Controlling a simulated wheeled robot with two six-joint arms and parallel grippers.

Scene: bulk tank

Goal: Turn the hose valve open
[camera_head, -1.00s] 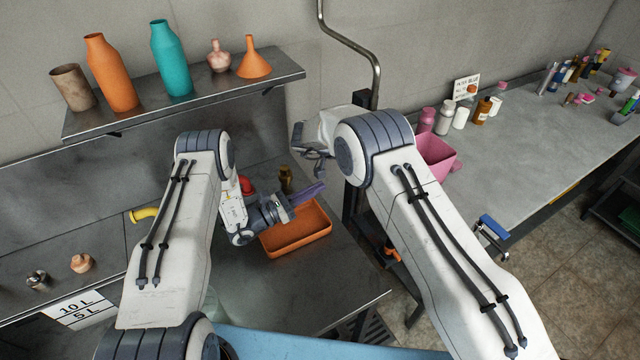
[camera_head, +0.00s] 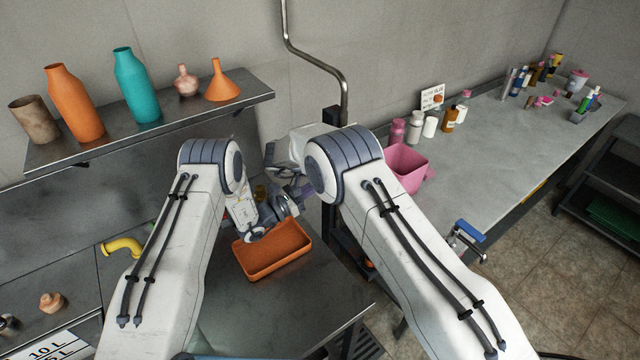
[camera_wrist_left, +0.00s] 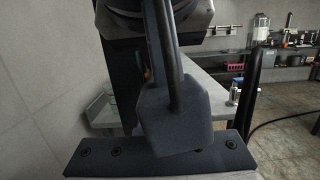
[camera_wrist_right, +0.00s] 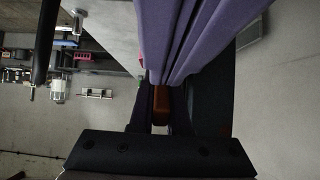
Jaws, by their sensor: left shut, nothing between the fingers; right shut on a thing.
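My right gripper (camera_head: 284,176) is at the end of the arm that bends in from the right, partly hidden by its own wrist. In the right wrist view, long purple ridged material (camera_wrist_right: 205,45) lies close over the dark fingers (camera_wrist_right: 162,115), with a small brown-orange piece (camera_wrist_right: 162,103) between them. My left gripper (camera_head: 288,206) is shut and empty, close beside the right one above an orange tray (camera_head: 275,268). In the left wrist view a dark block (camera_wrist_left: 175,115) fills the middle. A blue-handled fitting (camera_head: 468,232) is at the right bench's edge. I cannot tell which part is the hose valve.
A shelf (camera_head: 180,125) with bottles and an orange funnel (camera_head: 222,82) is on the left wall. A yellow pipe (camera_head: 124,246) sticks out below it. A pink jug (camera_head: 406,168) and several bottles stand on the right bench (camera_head: 500,140). A metal pipe (camera_head: 318,62) runs down the wall.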

